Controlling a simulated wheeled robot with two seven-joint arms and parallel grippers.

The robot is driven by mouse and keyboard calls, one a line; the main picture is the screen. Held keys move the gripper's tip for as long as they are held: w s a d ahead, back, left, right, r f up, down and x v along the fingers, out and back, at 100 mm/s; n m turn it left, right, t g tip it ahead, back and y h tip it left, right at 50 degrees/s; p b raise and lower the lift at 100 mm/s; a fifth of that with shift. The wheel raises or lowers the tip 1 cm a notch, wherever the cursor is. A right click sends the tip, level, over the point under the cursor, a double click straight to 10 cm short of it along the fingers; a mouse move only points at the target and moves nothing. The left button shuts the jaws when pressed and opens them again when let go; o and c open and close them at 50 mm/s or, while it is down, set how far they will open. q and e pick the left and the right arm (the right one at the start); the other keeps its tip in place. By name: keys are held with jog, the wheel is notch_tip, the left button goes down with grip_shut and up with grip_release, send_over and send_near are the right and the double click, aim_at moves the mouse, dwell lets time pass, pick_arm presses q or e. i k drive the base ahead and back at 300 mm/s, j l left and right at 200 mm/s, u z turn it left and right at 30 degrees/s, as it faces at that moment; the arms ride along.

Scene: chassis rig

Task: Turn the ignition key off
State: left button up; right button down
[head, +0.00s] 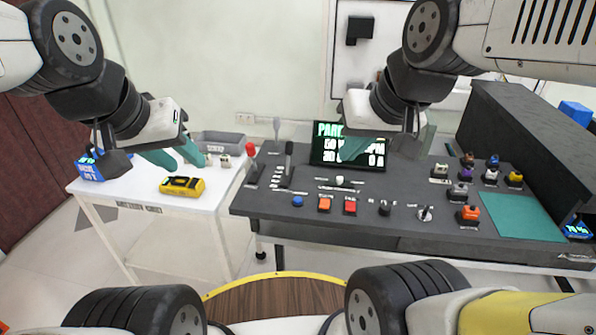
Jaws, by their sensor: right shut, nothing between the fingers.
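The ignition key (425,213) appears to be the small silver piece standing on the dark control panel (330,203), near its front edge and right of the middle. Its turn position is too small to tell. My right gripper (415,150) is shut and empty in front of the display, above and behind the key and apart from it. My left gripper (184,158) is over the white side table, with its teal fingers spread apart and nothing between them.
The panel holds a lit display (348,155), black levers (288,165), a blue button (297,201), red-orange buttons (325,204) and a black knob (384,208). Several coloured switches stand right of the key, including an orange one (469,215). A yellow meter (182,186) lies on the white table (130,195).

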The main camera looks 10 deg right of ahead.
aim_at(426, 210)
jog(key=z, duration=1.45)
jog(key=i+j+u, duration=0.25)
jog(key=j, duration=0.15)
